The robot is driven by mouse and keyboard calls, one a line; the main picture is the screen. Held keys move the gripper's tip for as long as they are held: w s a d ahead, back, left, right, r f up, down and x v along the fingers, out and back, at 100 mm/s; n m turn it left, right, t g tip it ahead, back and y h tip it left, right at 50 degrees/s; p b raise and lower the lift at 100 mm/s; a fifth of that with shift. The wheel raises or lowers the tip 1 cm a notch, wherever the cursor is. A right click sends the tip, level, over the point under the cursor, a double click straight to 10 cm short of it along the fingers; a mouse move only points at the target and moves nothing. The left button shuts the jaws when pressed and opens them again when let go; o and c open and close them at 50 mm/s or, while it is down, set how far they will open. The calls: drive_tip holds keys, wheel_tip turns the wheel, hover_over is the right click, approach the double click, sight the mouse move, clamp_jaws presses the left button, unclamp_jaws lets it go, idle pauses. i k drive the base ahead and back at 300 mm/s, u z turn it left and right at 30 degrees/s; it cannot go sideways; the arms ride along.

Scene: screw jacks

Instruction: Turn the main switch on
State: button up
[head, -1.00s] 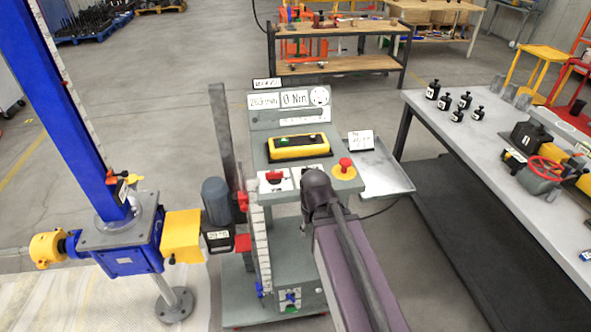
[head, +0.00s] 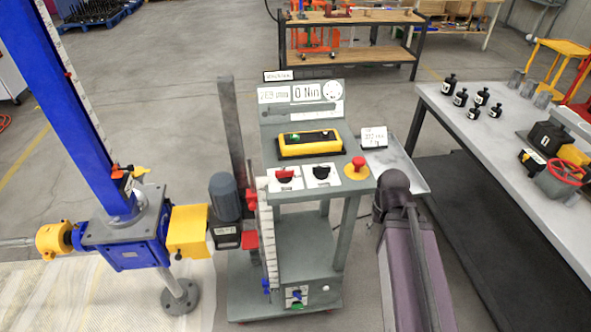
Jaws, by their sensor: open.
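The grey control cart (head: 302,190) stands in the middle of the head view. Its panel carries a red rotary switch (head: 285,173) on a white plate, likely the main switch, though its label is too small to read. A black rotary switch (head: 321,172) sits just right of it, and a red knob on a yellow base (head: 357,165) sits further right. My arm rises from the bottom edge at the right of the cart, its dark end beside the panel's right side. My gripper itself does not show.
A yellow pendant (head: 310,143) lies on the panel below the displays. A blue screw jack (head: 128,235) with a tall column stands left of the cart. A grey table (head: 480,150) with black weights and a red-wheeled device is at right. A wooden bench (head: 345,55) stands behind.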

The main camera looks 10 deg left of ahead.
sight(283, 176)
drive_tip(key=z, duration=0.1)
drive_tip(key=k, duration=1.05)
drive_tip(key=u, duration=0.65)
drive_tip(key=i, duration=1)
drive_tip(key=z, duration=0.05)
